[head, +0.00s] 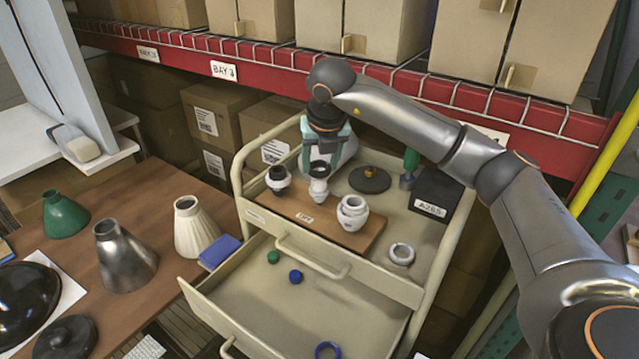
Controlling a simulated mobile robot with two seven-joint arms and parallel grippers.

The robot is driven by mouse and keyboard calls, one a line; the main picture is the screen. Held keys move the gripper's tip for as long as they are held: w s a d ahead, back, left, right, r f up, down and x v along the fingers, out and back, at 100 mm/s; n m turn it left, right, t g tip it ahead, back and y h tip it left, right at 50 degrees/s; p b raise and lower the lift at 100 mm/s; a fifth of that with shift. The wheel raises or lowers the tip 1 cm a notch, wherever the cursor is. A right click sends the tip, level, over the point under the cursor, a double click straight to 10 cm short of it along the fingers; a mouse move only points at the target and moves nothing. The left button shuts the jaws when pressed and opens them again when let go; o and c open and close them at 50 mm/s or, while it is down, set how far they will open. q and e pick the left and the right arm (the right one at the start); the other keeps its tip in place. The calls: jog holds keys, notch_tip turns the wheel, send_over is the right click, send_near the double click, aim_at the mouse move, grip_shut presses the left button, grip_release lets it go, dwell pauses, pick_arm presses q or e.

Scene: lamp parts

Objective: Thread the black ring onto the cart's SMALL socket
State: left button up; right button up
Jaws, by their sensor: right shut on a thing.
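A wooden board (336,236) with a label lies on top of the cream cart (238,190) and bears three sockets. The middle socket (319,189) is white and narrow. The right socket (352,212) is white and the widest. My right gripper (322,157) points down from the back with teal fingers, shut on the black ring (319,168). The ring is at the top of the middle socket; I cannot tell whether it is around it or just above. My left gripper is not in view.
The cart also bears a dark disc (370,180), a white ring (401,254) and a black box (436,199). The open drawer (330,310) holds a blue ring (327,351) and small caps. A brown table (160,290) with lampshades stands left; a red shelf beam (270,55) runs behind.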

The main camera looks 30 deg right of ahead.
aim_at(320, 180)
jog(key=shift+f, duration=0.1)
dwell(0.3)
jog(key=shift+f+b, duration=1.05)
jog(key=shift+f, duration=0.15)
jog(key=shift+f+b, duration=0.55)
jog(key=shift+f, duration=0.15)
dwell(0.4)
jog(key=o, duration=0.8)
grip_shut()
jog(key=shift+s+f, duration=0.1)
jog(key=shift+f, duration=0.05)
dwell(0.4)
